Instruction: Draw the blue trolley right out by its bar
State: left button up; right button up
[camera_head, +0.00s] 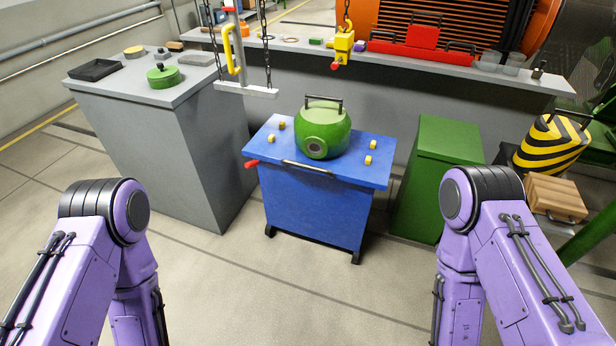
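The blue trolley (321,202) stands in the middle of the view, between a grey cabinet and a green cabinet. Its bar (307,168) is a thin metal rod along the front edge of its top. A red piece (252,164) sticks out at the trolley's left front corner. A round green case (324,131) with a dark handle and a round front port stands on the trolley's top, among several small yellow blocks. Both my purple arms come up from the bottom, left and right, and bend down out of the frame. Neither gripper shows.
A grey cabinet (166,130) stands left and a green cabinet (440,170) right of the trolley. A hoist hook (341,46) and a beam on chains (246,90) hang above. The floor in front (290,290) is clear. A striped yellow-black object (548,146) stands at right.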

aim_at(329, 201)
jog(key=u, duration=0.65)
jog(key=i, duration=1.3)
jog(key=z, duration=0.35)
